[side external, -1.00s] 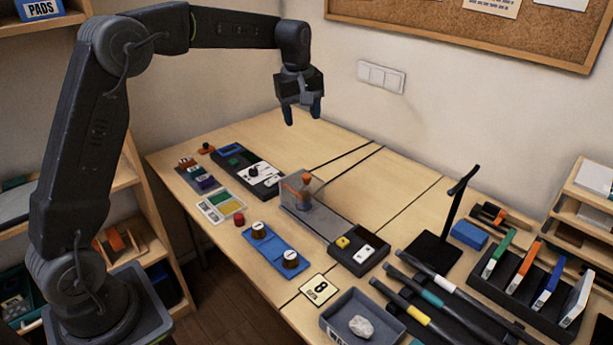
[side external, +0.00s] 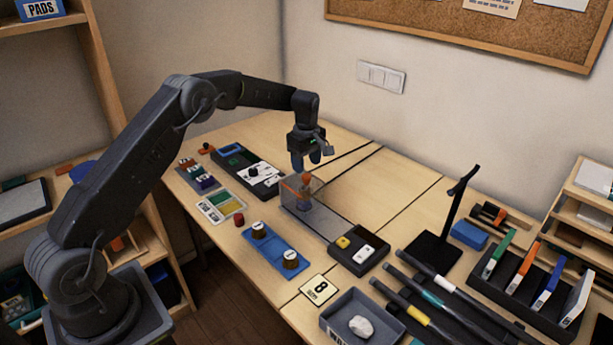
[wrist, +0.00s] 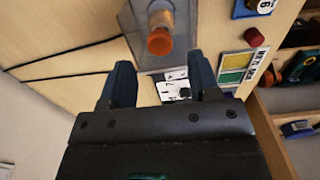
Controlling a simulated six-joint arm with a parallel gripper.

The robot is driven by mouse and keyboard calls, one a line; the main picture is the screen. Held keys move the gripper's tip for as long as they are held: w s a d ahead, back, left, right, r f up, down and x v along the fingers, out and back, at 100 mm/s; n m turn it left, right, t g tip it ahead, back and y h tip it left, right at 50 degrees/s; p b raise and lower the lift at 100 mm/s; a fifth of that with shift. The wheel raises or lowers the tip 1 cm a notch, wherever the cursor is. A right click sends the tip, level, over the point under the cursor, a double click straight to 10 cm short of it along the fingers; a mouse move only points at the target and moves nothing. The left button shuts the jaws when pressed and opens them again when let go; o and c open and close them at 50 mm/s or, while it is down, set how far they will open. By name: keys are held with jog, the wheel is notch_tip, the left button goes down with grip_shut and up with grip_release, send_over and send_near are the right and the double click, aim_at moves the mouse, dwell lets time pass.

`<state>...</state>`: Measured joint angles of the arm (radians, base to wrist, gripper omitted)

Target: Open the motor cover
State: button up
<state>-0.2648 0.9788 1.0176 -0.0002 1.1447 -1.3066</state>
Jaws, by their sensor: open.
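The clear motor cover (side external: 291,199) stands on a long grey plate (side external: 325,227) near the middle of the table. An orange knob (side external: 306,178) shows at its top, and a dark, partly blurred shape shows inside. My gripper (side external: 306,161) is open and empty, pointing down just above and behind the knob in the side view. In the wrist view, the orange knob (wrist: 160,42) lies ahead of the gap between my two fingers (wrist: 160,75), not between them. The cover appears closed.
A control box with yellow and white buttons (side external: 357,248) adjoins the plate. A blue tray with two round knobs (side external: 273,248), a red button (side external: 239,219) and a black panel (side external: 250,170) lie nearby. A black stand (side external: 447,218) rises to the right.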

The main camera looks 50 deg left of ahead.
aim_at(307, 176)
jog(key=shift+f, duration=2.55)
grip_shut()
jog(key=shift+d, duration=0.1)
